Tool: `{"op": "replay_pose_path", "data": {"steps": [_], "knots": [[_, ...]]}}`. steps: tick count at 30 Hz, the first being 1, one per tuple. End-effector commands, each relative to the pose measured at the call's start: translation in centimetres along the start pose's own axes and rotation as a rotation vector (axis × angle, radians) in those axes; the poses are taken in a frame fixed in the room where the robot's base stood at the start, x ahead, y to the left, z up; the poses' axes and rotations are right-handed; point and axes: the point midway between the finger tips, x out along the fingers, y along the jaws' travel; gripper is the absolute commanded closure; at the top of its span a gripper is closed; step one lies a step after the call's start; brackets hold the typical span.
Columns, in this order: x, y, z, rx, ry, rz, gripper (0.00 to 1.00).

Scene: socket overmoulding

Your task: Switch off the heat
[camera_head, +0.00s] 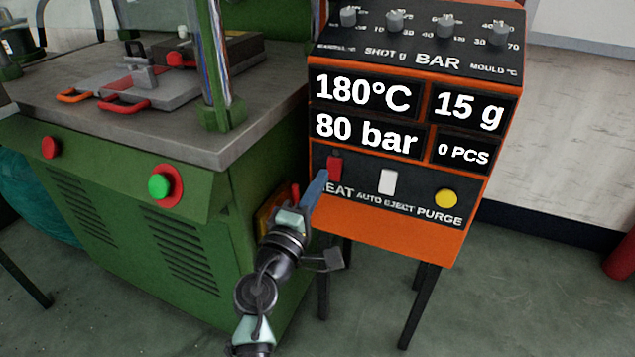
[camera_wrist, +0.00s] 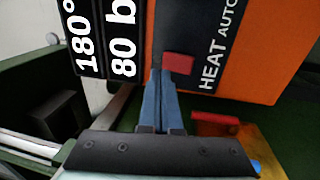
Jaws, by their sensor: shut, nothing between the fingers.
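The red heat switch (camera_head: 335,167) sits above the "HEAT" label on the front of the orange control box (camera_head: 400,240). It also shows in the wrist view as a red block (camera_wrist: 178,63). My gripper (camera_head: 324,174) is shut and empty, with its blue fingers pointing at the panel. In the wrist view the fingertips (camera_wrist: 160,76) are right beside the red switch, at its lower left edge. I cannot tell whether they touch it. The display reads 180°C, 80 bar, 15 g and 0 PCS.
A white auto eject switch (camera_head: 388,181) and a yellow purge button (camera_head: 446,197) are to the right. Knobs (camera_head: 395,21) line the top. The green machine (camera_head: 110,200) stands left, with a green button (camera_head: 159,187) and a red button (camera_head: 50,147).

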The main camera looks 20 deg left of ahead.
Motion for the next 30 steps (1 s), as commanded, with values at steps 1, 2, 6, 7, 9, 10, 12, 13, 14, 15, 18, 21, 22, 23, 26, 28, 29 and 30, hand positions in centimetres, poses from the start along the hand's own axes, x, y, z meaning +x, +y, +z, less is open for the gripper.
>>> {"op": "replay_pose_path", "data": {"steps": [1, 2, 6, 7, 9, 10, 12, 13, 14, 15, 18, 21, 22, 23, 26, 28, 29, 30], "knots": [[-1.3, 0.8, 0.0, -0.002, 0.002, -0.001, 1.0], [-2.0, 1.0, -0.1, -0.001, 0.003, -0.001, 1.0], [-4.9, 2.0, 0.0, -0.001, 0.002, -0.002, 1.0], [-5.5, 2.1, 0.0, -0.001, 0.003, -0.002, 1.0], [-6.7, 2.5, -0.1, -0.001, 0.002, -0.002, 1.0], [-7.1, 2.7, 0.0, 0.0, 0.002, -0.002, 1.0], [-8.0, 3.0, -0.1, -0.001, 0.002, -0.001, 1.0], [-8.4, 3.0, -0.1, -0.002, 0.002, -0.001, 1.0], [-8.6, 3.1, -0.1, -0.002, 0.002, -0.001, 1.0], [-8.9, 3.2, -0.1, -0.001, 0.002, 0.0, 1.0], [-9.3, 3.3, 0.0, -0.001, 0.001, -0.001, 1.0], [-9.4, 3.3, 0.0, -0.001, 0.0, 0.0, 1.0], [-9.4, 3.3, 0.0, 0.0, 0.0, 0.0, 1.0], [-9.4, 3.3, 0.0, 0.0, 0.0, 0.0, 1.0], [-9.4, 3.3, 0.0, 0.0, 0.0, 0.0, 1.0], [-9.4, 3.3, 0.0, 0.0, 0.0, 0.0, 1.0], [-9.4, 3.3, 0.0, 0.0, 0.0, 0.0, 1.0], [-9.4, 3.3, 0.0, 0.0, 0.0, 0.0, 1.0]]}}
